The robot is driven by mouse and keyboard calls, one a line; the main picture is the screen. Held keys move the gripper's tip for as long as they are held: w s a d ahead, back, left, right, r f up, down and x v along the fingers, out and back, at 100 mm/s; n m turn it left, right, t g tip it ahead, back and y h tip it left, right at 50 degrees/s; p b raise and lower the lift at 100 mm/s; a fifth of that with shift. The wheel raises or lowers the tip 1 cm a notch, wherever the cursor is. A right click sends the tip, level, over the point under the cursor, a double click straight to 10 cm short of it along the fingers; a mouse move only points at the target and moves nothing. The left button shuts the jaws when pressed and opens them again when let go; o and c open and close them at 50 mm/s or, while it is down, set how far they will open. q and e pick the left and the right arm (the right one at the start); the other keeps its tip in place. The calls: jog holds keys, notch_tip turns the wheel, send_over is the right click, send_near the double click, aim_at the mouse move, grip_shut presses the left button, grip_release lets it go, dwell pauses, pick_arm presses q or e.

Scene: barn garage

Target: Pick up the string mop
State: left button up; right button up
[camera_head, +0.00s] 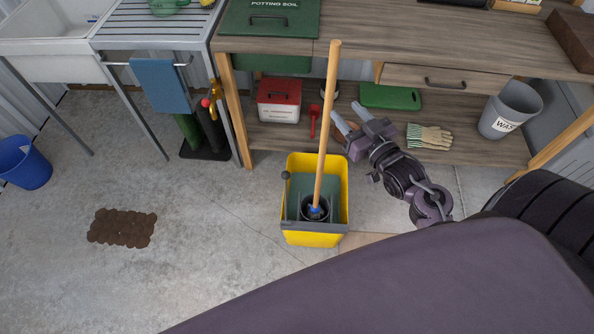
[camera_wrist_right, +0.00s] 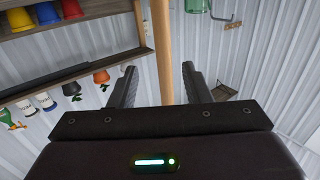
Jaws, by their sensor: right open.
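The string mop (camera_head: 326,120) stands in a yellow mop bucket (camera_head: 316,239) with a green wringer, its wooden handle rising nearly upright and leaning slightly right. The mop head is hidden in the bucket. My right gripper (camera_head: 345,120) is open, just right of the handle in the head view, with its fingers pointing up and left towards it. In the right wrist view the handle (camera_wrist_right: 162,50) runs vertically between the two open fingers (camera_wrist_right: 160,85); I cannot tell whether it is within their reach. My left gripper is not in view.
A wooden workbench (camera_head: 400,50) stands behind the bucket. Its lower shelf holds a red-lidded box (camera_head: 279,100), gloves (camera_head: 429,136) and a grey waste bin (camera_head: 511,108). The floor between is clear.

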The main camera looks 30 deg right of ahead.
aim_at(333, 95)
jog(key=w, duration=0.2)
jog(key=w+p, duration=0.1)
jog(key=w, duration=0.1)
jog(key=w+r+p, duration=0.1)
jog(key=w, duration=0.2)
jog(key=shift+a, duration=0.4)
jog(key=shift+w+f+p, duration=0.2)
jog(key=shift+w+p, duration=0.1)
jog(key=shift+w, duration=0.15)
grip_shut()
jog(key=shift+r, duration=0.15)
